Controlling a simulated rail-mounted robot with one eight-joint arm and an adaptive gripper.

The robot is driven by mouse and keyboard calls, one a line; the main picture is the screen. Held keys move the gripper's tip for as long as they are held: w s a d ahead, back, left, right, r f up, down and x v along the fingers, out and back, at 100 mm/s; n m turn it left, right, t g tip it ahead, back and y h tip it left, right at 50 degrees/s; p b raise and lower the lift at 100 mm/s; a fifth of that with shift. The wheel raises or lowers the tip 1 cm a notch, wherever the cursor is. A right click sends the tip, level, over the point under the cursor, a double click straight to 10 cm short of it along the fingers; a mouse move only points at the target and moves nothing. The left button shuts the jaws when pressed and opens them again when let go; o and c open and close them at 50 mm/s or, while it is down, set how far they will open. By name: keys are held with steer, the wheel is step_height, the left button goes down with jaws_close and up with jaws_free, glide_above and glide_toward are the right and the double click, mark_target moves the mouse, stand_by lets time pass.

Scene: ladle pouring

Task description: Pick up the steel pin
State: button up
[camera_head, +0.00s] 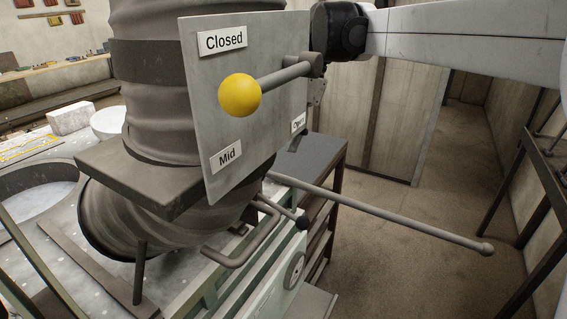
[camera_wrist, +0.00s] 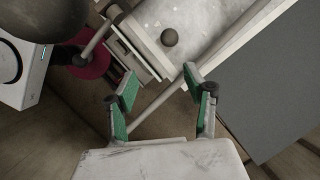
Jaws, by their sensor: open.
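I cannot pick out the steel pin for certain in either view. My gripper (camera_wrist: 160,84) is open, with its green-padded fingers apart. A thin grey rod (camera_wrist: 160,101) runs diagonally beyond the gap between them, and I cannot tell whether the fingers touch it. In the head view a long grey rod (camera_head: 390,217) with a rounded end reaches out to the right from the machine. My gripper is not seen in the head view, where my arm comes in at the top right and goes behind the sign plate (camera_head: 245,130).
A lever with a yellow ball (camera_head: 239,95) juts out from the plate, beside the "Closed" and "Mid" labels. A large ribbed grey pipe (camera_head: 155,60) stands at left. A grey-topped shelf unit (camera_head: 316,152) stands behind the plate. A dark ball (camera_wrist: 169,37) lies beyond my fingers. Open floor (camera_head: 400,280) is at right.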

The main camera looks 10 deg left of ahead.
mark_target(258, 181)
steer(key=shift+g, duration=0.4)
steer(key=a+f, duration=0.1)
steer(key=f, duration=0.1)
steer(key=a+f, duration=0.2)
steer(key=s+a+f+p, duration=0.1)
steer(key=a+f, duration=0.1)
steer(key=f, duration=0.1)
steer(key=shift+f, duration=0.1)
steer(key=shift+w+p+x, duration=0.2)
steer(key=shift+p+x, duration=0.1)
steer(key=shift+x, duration=1.05)
steer(key=shift+w+p+x, duration=0.2)
steer(key=shift+p+x, duration=0.05)
steer(key=shift+x, duration=1.05)
steer(key=shift+d+f, duration=0.1)
jaws_close()
